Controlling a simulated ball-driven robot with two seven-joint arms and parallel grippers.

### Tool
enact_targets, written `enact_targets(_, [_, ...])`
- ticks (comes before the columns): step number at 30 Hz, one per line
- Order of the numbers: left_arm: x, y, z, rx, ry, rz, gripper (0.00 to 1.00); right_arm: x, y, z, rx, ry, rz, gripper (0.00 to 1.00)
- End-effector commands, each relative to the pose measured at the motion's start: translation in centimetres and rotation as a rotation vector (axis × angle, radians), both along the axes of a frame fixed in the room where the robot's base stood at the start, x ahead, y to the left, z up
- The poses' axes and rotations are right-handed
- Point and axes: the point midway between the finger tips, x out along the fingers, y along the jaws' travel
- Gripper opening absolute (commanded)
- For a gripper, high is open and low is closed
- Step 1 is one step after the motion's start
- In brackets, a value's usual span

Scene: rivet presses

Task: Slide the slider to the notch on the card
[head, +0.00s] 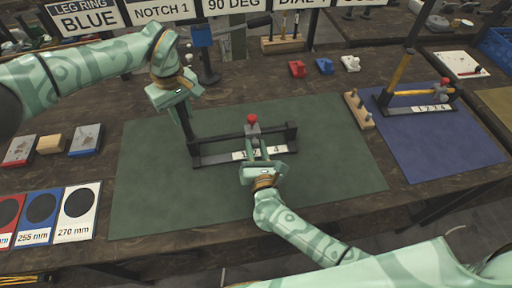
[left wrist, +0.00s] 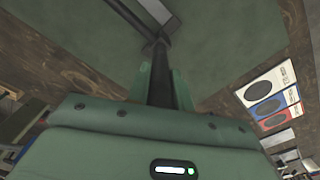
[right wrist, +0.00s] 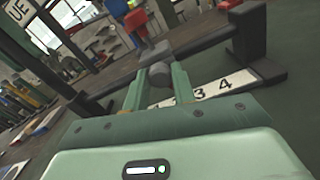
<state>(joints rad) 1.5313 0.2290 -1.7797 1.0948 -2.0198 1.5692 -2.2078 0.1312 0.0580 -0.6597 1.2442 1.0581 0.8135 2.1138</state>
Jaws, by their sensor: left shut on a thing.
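The card reading NOTCH 1 (head: 160,11) hangs at the back. The press has a dark rail between two uprights and a white numbered strip (head: 238,156); 3 and 4 are readable in the right wrist view (right wrist: 212,88). The grey slider with a red knob (head: 252,120) sits on the rail; its exact notch is hard to tell. My left gripper (head: 181,103) is shut on the dark left post (left wrist: 160,80). My right gripper (head: 258,153) is in front of the slider, fingers apart, with the slider's grey end (right wrist: 158,77) between or just beyond the fingertips.
The press stands on a green mat (head: 150,200). A second press with a yellow handle (head: 400,75) stands on a blue mat (head: 450,150) at right. A wooden peg block (head: 359,112) lies between them. Size cards (head: 77,212) and small blocks are at left.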

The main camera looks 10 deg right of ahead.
Motion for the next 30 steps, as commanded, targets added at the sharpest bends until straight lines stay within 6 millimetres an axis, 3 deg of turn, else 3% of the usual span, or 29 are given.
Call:
enact_targets(4, [0.0, -0.1, 0.1, -0.002, -0.001, 0.000, 0.00, 0.0, 0.7, 0.0, 0.002, 0.001, -0.001, 0.00])
enact_targets(10, [0.0, -0.1, 0.1, -0.002, 0.000, 0.000, 0.00, 0.0, 3.6, 0.0, 0.001, 0.002, 0.001, 0.00])
enact_targets(18, [0.0, -0.2, 0.1, -0.004, 0.000, -0.001, 0.00, 0.0, 4.0, 0.0, -0.002, 0.000, 0.004, 0.00])
enact_targets(19, [0.0, -0.2, 0.1, -0.004, 0.000, -0.002, 0.00, -0.1, 4.0, 0.0, -0.002, 0.000, 0.005, 0.32])
enact_targets(21, [0.0, -0.2, 0.1, -0.004, 0.000, -0.002, 0.00, 0.0, 4.0, 0.0, -0.002, 0.000, 0.004, 0.48])
enact_targets(30, [0.0, -0.1, 0.1, -0.002, -0.001, 0.000, 0.00, -0.2, 3.9, 0.0, -0.001, 0.001, 0.001, 0.48])
